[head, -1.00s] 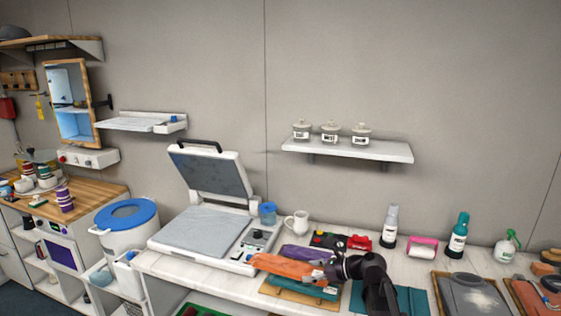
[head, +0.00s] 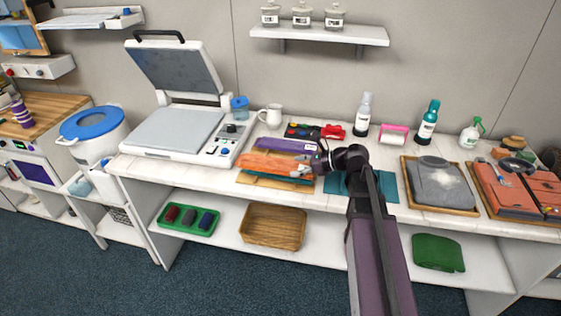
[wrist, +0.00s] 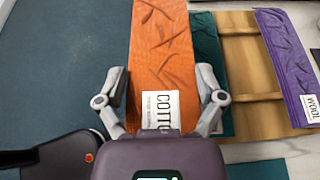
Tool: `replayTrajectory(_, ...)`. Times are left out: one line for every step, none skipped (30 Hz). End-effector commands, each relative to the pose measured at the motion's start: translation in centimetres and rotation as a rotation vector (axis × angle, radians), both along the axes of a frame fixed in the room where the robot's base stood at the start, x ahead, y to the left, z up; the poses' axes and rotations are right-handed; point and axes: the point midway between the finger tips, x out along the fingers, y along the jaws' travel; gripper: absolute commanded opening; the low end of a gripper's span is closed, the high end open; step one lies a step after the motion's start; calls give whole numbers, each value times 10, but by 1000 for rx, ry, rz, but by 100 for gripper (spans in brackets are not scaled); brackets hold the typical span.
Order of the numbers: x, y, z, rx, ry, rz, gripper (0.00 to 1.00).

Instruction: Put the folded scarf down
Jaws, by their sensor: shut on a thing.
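An orange folded scarf (head: 268,165) with a white label reading "COTTO…" is held in my gripper (head: 310,166). In the wrist view the scarf (wrist: 162,45) lies between the two fingers of my gripper (wrist: 160,82), which are shut on its sides. It is over the left side of a slatted wooden rack (wrist: 250,72). A teal folded piece (wrist: 206,50) lies on the rack, partly covered by the scarf. A purple folded piece labelled "WOOL" (wrist: 290,50) lies at the right. Whether the scarf touches the teal piece cannot be told.
A white press (head: 180,130) with its lid raised stands left of the rack. A teal mat (head: 335,183) lies under my arm, with a tray holding grey cloth (head: 440,180) to the right. A mug (head: 270,116) and bottles (head: 362,115) stand behind. A basket (head: 272,226) sits on the lower shelf.

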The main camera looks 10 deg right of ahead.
Motion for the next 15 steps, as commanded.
replayTrajectory(-1, -6, -13, 1, -1, 4, 39)
replayTrajectory(-2, -9, -16, 1, 0, 8, 39)
replayTrajectory(-2, -14, -21, 1, 0, 11, 39)
replayTrajectory(-3, -17, -24, 1, 0, 13, 39)
replayTrajectory(-4, -19, -26, 2, 0, 16, 39)
replayTrajectory(-5, -22, -30, 2, 0, 20, 39)
replayTrajectory(-6, -25, -32, 2, 0, 22, 39)
replayTrajectory(-6, -27, -34, 2, -1, 24, 39)
replayTrajectory(-7, -29, -36, 2, -1, 27, 39)
replayTrajectory(-8, -31, -37, 3, -2, 30, 39)
replayTrajectory(-8, -32, -38, 3, -1, 30, 39)
replayTrajectory(-9, -33, -39, 3, -2, 33, 39)
replayTrajectory(-9, -34, -39, 3, -1, 34, 39)
replayTrajectory(-9, -35, -39, 2, -2, 34, 39)
replayTrajectory(-9, -35, -39, 3, -2, 35, 39)
